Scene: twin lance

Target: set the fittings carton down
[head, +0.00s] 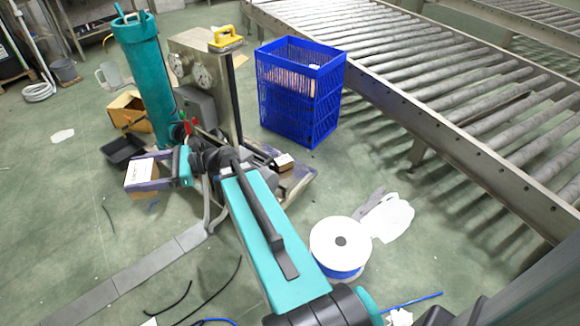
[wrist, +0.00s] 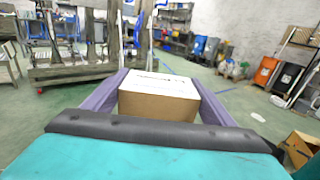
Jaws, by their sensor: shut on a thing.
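The fittings carton (wrist: 158,106) is a small brown box with a white top carrying a line of dark print. It sits between the two purple fingers of my gripper (wrist: 160,90), which is shut on it. In the head view the carton (head: 140,174) shows at the left, held by my gripper (head: 150,172) at the end of my teal arm. The carton appears to be above the green floor; how high it is I cannot tell. Its underside is hidden.
A blue crate (head: 300,100) stands behind, beside a roller conveyor (head: 450,75). An open cardboard box (head: 128,112) and a black tray (head: 124,149) lie near the carton. A blue-rimmed white reel (head: 340,245) is on the floor. Clear floor (head: 60,220) lies at left.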

